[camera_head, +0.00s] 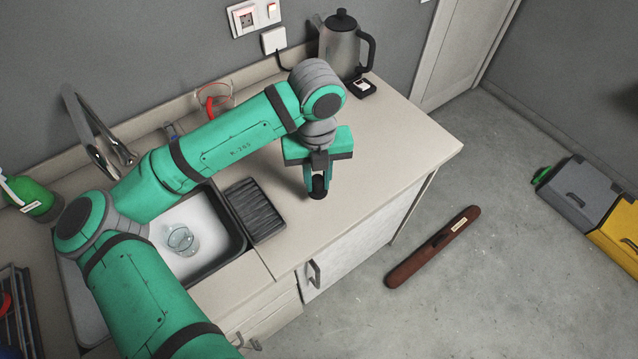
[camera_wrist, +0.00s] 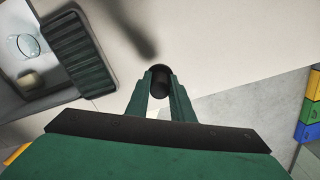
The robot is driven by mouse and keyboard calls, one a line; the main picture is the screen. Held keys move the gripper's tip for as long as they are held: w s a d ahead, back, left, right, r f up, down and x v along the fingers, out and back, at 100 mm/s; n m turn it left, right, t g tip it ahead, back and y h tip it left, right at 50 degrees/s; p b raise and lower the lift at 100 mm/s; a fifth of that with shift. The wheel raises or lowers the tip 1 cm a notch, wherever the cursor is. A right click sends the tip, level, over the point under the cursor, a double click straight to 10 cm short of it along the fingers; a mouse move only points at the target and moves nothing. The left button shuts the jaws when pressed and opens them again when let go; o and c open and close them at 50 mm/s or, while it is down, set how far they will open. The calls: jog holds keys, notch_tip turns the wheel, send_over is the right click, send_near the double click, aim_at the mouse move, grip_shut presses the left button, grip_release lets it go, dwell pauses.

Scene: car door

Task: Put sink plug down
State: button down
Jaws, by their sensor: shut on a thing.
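The sink plug (camera_wrist: 160,79) is a dark round piece held between the two fingers of my gripper (camera_wrist: 160,92) in the wrist view. In the head view the dark plug (camera_head: 319,187) shows at the fingertips of my gripper (camera_head: 318,180). It is over the pale countertop (camera_head: 385,165), right of the sink. A dark shadow lies on the counter in the wrist view. I cannot tell whether the plug touches the counter. The sink (camera_head: 228,240) holds a clear glass (camera_head: 182,240).
A ribbed dark drainer (camera_head: 255,209) lies just left of my gripper. A kettle (camera_head: 340,45) stands at the back of the counter. A clear jar with something red (camera_head: 211,104) is behind my arm. The counter's right part is clear, and its front edge is close.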

aim_at(318, 187)
jog(key=shift+w+d+f, duration=0.1)
jog(key=shift+w+f, duration=0.45)
jog(key=shift+f, duration=0.15)
jog(key=shift+w+f, duration=0.1)
jog(key=shift+f, duration=1.5)
jog(key=shift+f, duration=0.1)
jog(key=c, duration=1.5)
grip_release()
jog(key=shift+c, duration=0.2)
notch_tip(318, 187, up, 12)
jog(key=shift+d, duration=0.15)
